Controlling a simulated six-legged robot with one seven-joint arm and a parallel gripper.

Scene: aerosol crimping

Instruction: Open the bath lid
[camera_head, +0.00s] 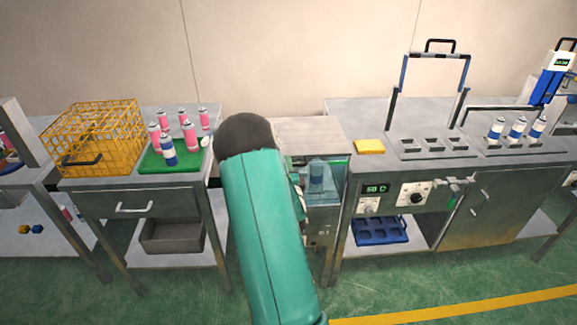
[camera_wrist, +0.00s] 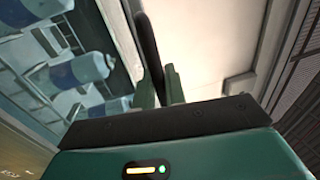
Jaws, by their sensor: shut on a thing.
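My gripper is hidden behind my green arm in the camera_head view. In the camera_wrist view my gripper (camera_wrist: 160,85) is shut on a dark bar-shaped handle (camera_wrist: 150,45), held between its two green fingers. A pale panel (camera_wrist: 210,50) lies beside the handle; it looks like the bath lid, but its join to the handle is hidden. Left of the fingers are blue-and-white cans (camera_wrist: 85,70) in a bluish compartment. In the camera_head view a windowed tank (camera_head: 325,180) with blue contents stands right of my arm, below a pale flat top (camera_head: 312,133). How far the lid is raised cannot be told.
A control panel (camera_head: 395,198) and yellow sponge (camera_head: 369,146) are right of the tank. An upright frame (camera_head: 404,72) with a black handle stands behind. Left are a yellow wire basket (camera_head: 95,135) and pink cans (camera_head: 190,137). Green floor is free in front.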

